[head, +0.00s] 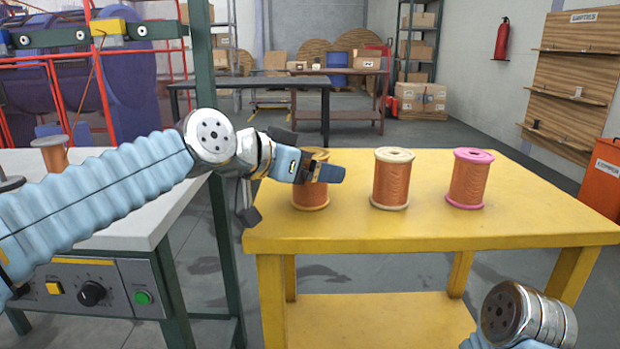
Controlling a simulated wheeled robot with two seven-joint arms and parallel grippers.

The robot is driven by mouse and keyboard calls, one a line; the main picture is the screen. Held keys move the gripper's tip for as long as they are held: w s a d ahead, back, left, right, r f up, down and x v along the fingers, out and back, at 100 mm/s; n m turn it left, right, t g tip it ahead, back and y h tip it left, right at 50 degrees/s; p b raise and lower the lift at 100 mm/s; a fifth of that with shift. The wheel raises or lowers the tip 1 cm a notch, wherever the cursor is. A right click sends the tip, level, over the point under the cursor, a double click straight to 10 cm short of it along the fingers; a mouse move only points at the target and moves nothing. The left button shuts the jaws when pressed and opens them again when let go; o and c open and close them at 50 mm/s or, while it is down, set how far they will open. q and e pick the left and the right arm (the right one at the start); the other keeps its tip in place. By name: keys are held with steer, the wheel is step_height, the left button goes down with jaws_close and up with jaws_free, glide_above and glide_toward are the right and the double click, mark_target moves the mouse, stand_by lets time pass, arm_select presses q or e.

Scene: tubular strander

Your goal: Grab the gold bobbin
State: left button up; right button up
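The gold bobbin (311,197), wound with copper-coloured wire, stands upright at the left end of the yellow table (400,228). My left gripper (325,172) reaches in from the left at the height of the bobbin's upper half and covers part of it. The bobbin's gold top rim shows just above the fingers and its lower part below them. I cannot tell whether the fingers touch it or are closed on it. My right arm shows only at the bottom right corner; its gripper is out of view.
A cream-rimmed bobbin (391,180) and a pink-rimmed bobbin (469,180) stand to the right on the same table. Another bobbin (51,153) stands on the grey-topped control bench (150,222) at left. A dark green post (222,240) rises beside the bench. The yellow table's right part is clear.

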arm_select(q)
jaws_close()
steer(key=shift+r, duration=0.2)
steer(key=shift+r, duration=0.1)
